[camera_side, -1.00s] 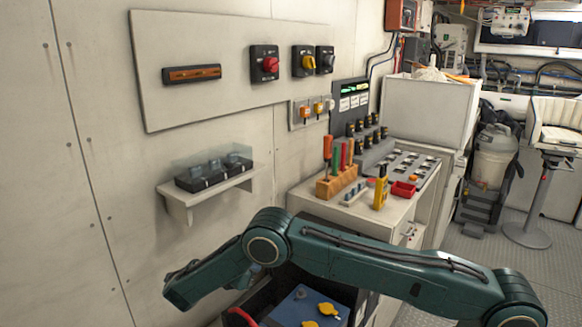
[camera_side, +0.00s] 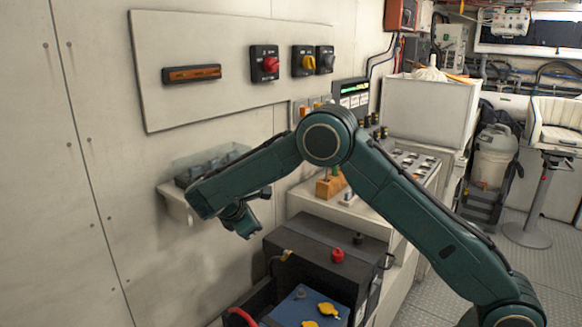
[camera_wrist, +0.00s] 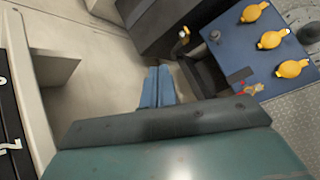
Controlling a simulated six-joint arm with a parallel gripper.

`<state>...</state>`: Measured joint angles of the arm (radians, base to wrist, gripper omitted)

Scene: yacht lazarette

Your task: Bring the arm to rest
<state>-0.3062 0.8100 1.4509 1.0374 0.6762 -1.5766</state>
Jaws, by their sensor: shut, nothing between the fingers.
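My gripper (camera_wrist: 159,72) shows in the wrist view as two blue fingers lying side by side, shut with nothing between them. In the side view my arm is bent with its elbow high, and its wrist end hangs in front of the wall, close to the small wall shelf (camera_side: 176,204). The arm hides part of that shelf and of the things on it. The gripper appears to be in free air, touching nothing that I can make out.
Below and to the right stand a black box (camera_side: 310,247) with a red knob (camera_side: 337,255) and a blue battery (camera_side: 290,308) with yellow caps. A white counter (camera_side: 330,208) with a wooden tool block (camera_side: 329,186) is behind the arm.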

